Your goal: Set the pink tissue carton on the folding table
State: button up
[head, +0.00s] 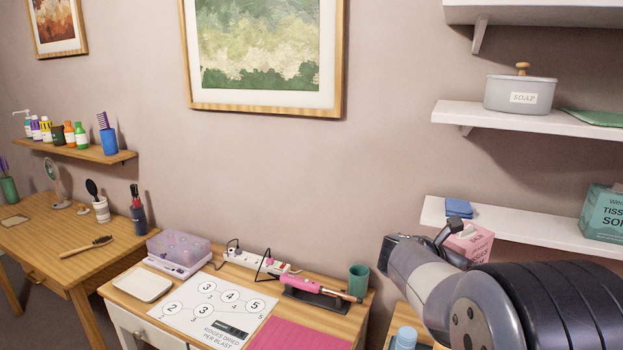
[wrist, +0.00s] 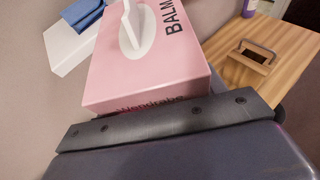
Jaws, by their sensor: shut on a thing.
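The pink tissue carton (head: 473,241) is at the right in the head view, partly hidden behind my gripper (head: 449,236). In the wrist view the carton (wrist: 140,75) fills the middle, with a white tissue standing out of its oval slot. My gripper is shut on the carton; a dark finger bar (wrist: 165,122) lies across its near side. The carton is by the lower white shelf (head: 545,230); I cannot tell whether it touches it. A wooden tabletop (wrist: 265,60) with a handled wooden item shows in the wrist view; I cannot tell whether it is the folding table.
A folded blue cloth (head: 459,208) and a teal tissue box (head: 605,214) sit on the lower shelf. A crowded vanity (head: 130,297) holds a pink curling iron, a power strip and a green cup (head: 358,279). A blue-capped bottle (head: 405,338) stands below my arm.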

jog(key=a+f+n+t+y, duration=0.6)
jog(key=a+f+n, duration=0.3)
jog(key=a+f, duration=0.8)
jog(key=a+y, duration=0.1)
jog(key=a, duration=0.2)
jog(key=shift+a+f+t+y, duration=0.3)
jog(key=shift+a+f+y, duration=0.05)
jog(key=shift+f+y, duration=0.05)
